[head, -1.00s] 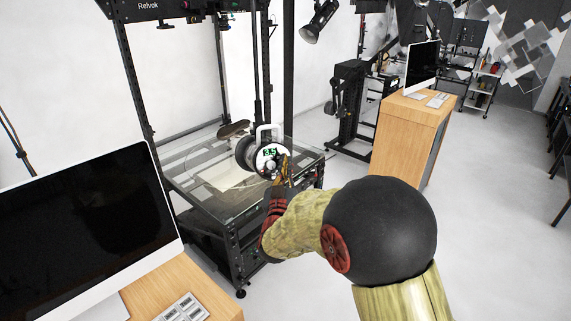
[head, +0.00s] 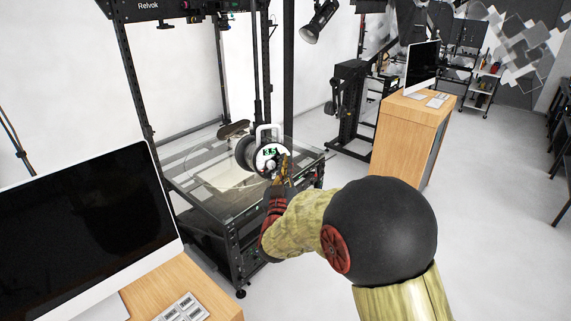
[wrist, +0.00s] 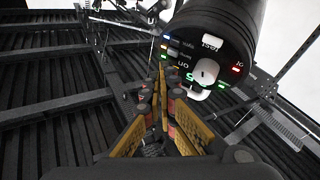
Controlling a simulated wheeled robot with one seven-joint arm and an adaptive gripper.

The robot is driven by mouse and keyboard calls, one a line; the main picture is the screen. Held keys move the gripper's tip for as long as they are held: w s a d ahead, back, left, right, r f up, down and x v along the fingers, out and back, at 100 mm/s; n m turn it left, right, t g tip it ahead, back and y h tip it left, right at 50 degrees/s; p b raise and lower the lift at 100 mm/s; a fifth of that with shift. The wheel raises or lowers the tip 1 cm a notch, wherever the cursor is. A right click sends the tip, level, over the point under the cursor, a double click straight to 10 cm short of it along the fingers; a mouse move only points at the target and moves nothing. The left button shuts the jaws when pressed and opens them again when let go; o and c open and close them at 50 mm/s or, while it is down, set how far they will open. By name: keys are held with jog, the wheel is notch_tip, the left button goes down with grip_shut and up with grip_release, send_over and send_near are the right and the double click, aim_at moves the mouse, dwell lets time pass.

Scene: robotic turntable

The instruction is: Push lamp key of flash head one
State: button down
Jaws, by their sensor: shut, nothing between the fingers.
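The flash head (head: 248,153) stands on the turntable frame, its round rear panel facing me with a lit green "3.5" display. In the wrist view the black rear panel (wrist: 210,72) shows a white dial, a few pale keys, small coloured lights and lettering such as "test" and "on". My gripper (head: 285,165) is at the right side of the panel in the head view. In the wrist view my gripper (wrist: 163,72) has its fingertips together, empty, at the panel's left edge beside small lights. I cannot tell whether they touch it. The lamp key cannot be singled out.
A glass turntable plate (head: 205,175) lies on the black frame (head: 235,235) around the flash head. A desk with a monitor (head: 90,215) is at the front left. A wooden cabinet (head: 408,130) stands at the back right.

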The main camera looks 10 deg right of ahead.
jog(key=shift+w+f+b, duration=0.35)
jog(key=shift+w+b, duration=0.35)
jog(key=shift+b, duration=0.3)
dwell(0.7)
jog(key=shift+s+r, duration=0.4)
jog(key=shift+s, duration=0.4)
jog(key=s+r+b, duration=0.1)
jog(key=s+r, duration=0.1)
jog(key=s, duration=0.3)
jog(key=shift+s+d+r, duration=0.2)
jog(key=shift+r, duration=0.1)
dwell(0.4)
